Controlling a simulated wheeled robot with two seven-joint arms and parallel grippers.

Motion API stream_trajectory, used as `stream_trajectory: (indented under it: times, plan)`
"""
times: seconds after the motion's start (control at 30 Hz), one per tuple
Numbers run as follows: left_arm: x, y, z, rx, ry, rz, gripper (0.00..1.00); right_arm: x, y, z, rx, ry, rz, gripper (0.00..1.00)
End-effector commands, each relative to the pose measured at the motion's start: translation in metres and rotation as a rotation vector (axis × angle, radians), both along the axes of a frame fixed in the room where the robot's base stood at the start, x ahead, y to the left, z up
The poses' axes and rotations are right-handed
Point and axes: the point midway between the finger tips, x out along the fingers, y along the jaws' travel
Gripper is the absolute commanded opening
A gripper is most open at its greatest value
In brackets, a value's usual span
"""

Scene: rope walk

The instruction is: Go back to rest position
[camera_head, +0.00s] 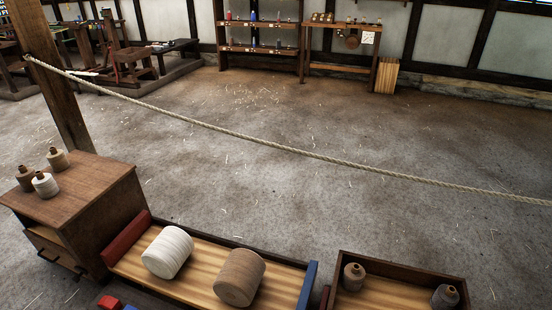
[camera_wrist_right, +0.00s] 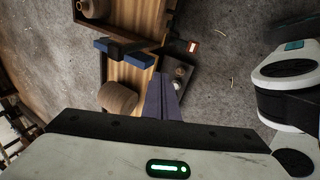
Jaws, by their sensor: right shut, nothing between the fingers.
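My right gripper (camera_wrist_right: 162,95) shows in the right wrist view with its fingers shut and nothing between them. It hangs above the floor beside the wooden trays, apart from the spools. A brown spool (camera_wrist_right: 118,99) in a tray shows just left of the fingers. No gripper shows in the head view, and my left gripper is in neither view.
A white spool (camera_head: 167,252) and a brown spool (camera_head: 239,277) lie in a wooden tray. A second tray (camera_head: 400,271) holds small bobbins. A wooden cabinet (camera_head: 85,190) stands left. A rope (camera_head: 290,149) spans the room over open floor.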

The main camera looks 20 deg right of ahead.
Motion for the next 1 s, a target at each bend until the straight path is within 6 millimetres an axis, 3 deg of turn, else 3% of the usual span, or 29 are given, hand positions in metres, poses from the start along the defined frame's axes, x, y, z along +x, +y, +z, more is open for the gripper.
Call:
stream_trajectory:
  times: [0.03,0.2,0.7,1.0]
  plan:
    - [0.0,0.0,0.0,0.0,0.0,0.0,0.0,0.002,0.012,0.024,0.071,-0.007,-0.108,0.0]
    - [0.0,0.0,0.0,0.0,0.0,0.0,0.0,-0.001,0.027,0.082,0.225,0.002,-0.364,0.0]
    - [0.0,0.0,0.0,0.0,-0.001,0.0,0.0,-0.032,0.033,0.184,0.466,0.04,-0.749,0.0]
    - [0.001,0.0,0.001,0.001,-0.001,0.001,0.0,-0.007,0.048,0.142,0.538,-0.039,-0.696,0.0]
